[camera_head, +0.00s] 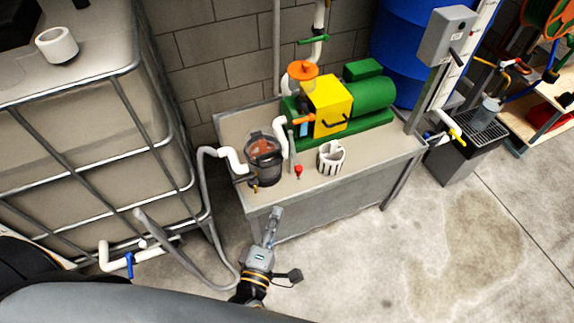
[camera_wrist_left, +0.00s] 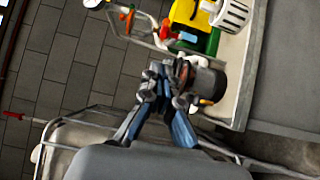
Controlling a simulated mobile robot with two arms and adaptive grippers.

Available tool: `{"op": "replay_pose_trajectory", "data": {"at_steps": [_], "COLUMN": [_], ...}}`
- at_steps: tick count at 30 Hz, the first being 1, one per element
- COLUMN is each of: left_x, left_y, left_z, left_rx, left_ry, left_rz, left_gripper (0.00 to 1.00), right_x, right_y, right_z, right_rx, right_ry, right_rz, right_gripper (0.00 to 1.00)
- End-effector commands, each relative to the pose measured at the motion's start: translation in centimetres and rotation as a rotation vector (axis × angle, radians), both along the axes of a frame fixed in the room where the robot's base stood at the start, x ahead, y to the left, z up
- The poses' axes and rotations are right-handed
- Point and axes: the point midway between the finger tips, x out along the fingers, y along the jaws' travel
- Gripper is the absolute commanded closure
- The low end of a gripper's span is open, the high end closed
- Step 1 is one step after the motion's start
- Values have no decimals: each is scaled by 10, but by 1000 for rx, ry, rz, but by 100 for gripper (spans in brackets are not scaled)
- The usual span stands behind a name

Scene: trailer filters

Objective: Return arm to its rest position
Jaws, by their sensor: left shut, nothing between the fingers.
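My left gripper (camera_head: 274,216) shows in the head view at the front edge of the pump bench, with its fingers together and nothing held. It also shows in the left wrist view (camera_wrist_left: 158,72), where its fingertips overlap the dark filter housing (camera_wrist_left: 208,82) in the picture. In the head view that filter housing (camera_head: 264,158) stands on the left part of the bench, with something reddish inside, beyond the gripper. A white slotted basket (camera_head: 331,157) stands on the bench to its right. My right gripper is not in view.
The metal bench (camera_head: 375,155) carries a green and yellow pump (camera_head: 335,105). A caged tank (camera_head: 90,130) stands at left, with a grey hose (camera_head: 208,220) running down beside it. A dark bin (camera_head: 465,150) stands at right. The concrete floor (camera_head: 470,240) at front right is clear.

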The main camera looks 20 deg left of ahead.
Motion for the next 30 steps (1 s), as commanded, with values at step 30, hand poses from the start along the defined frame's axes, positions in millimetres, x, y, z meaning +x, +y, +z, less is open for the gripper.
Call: {"op": "replay_pose_trajectory", "data": {"at_steps": [30], "left_x": [-245], "left_y": [81], "left_z": [-399], "left_rx": [1313], "left_ry": [935], "left_rz": [-1058], "left_gripper": [100], "right_x": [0], "right_y": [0], "right_z": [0], "right_rx": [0], "right_ry": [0], "right_rz": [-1], "right_gripper": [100]}}
